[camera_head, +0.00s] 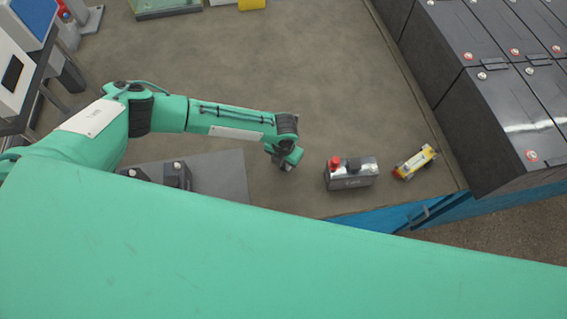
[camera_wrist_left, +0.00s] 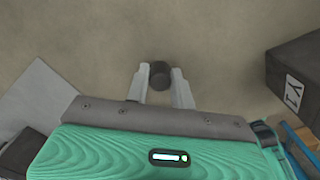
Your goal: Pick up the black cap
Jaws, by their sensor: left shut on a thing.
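The black cap (camera_wrist_left: 160,75) shows in the left wrist view as a short dark cylinder between the pale fingertips of my left gripper (camera_wrist_left: 158,84). The gripper is shut on it, with one finger on each side. In the head view my left gripper (camera_head: 287,163) is over the brown table, just left of a small dark battery block. The cap cannot be made out clearly there. My right gripper is not in view.
The dark block (camera_head: 352,181) has one red cap on top; a yellow and white item (camera_head: 414,162) lies to its right. A grey mat (camera_head: 225,170) with dark blocks lies at left. Large battery rows (camera_head: 500,115) stand at right. The table middle is clear.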

